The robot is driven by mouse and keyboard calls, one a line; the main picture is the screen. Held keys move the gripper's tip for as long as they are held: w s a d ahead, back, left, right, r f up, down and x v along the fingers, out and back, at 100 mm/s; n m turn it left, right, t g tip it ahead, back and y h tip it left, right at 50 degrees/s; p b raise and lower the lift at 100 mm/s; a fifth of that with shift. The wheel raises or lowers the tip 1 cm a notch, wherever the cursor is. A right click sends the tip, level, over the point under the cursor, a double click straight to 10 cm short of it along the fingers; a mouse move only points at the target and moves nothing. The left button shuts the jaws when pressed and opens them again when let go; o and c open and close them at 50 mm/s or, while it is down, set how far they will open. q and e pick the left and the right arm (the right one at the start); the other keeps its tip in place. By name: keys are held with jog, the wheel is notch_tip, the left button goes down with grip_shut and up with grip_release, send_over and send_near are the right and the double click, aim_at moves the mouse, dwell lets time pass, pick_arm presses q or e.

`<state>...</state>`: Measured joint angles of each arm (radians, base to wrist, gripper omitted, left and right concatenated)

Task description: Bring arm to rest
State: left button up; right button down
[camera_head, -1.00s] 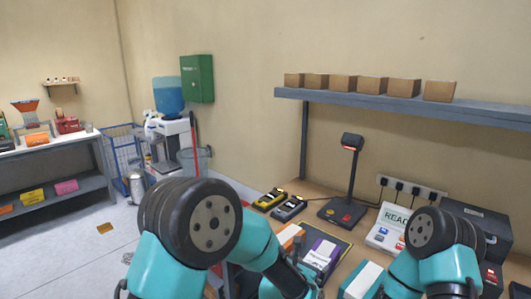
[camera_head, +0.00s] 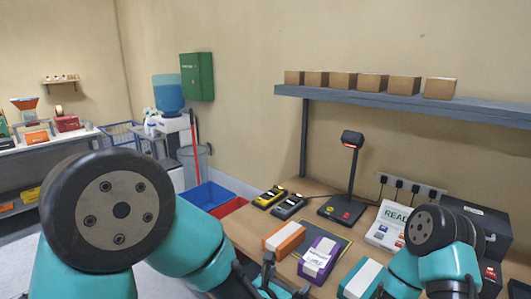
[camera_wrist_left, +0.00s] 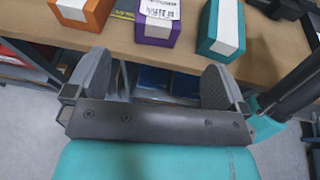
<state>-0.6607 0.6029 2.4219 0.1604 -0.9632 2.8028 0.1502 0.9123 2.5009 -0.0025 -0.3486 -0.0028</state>
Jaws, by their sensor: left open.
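My left gripper (camera_head: 268,277) is low at the front edge of the bench in the head view. In the left wrist view the left gripper (camera_wrist_left: 158,78) has its two fingers wide apart with nothing between them. It is just off the bench edge, below the orange box (camera_wrist_left: 82,12), the purple box (camera_wrist_left: 158,27) and the teal box (camera_wrist_left: 222,30). My right arm shows at the lower right of the head view, but I cannot make out its gripper.
The orange box (camera_head: 284,239), purple box (camera_head: 318,258) and teal box (camera_head: 361,279) stand near the front of the bench (camera_head: 245,236). A scanner on a stand (camera_head: 352,140) is behind them. Blue (camera_head: 207,194) and red (camera_head: 232,206) bins sit at the left end.

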aim_at(316, 258)
pick_arm(q)
jog(key=x, duration=1.9)
jog(key=shift+w+d+r, duration=0.2)
jog(key=shift+d+r, duration=0.05)
jog(key=shift+r, duration=0.3)
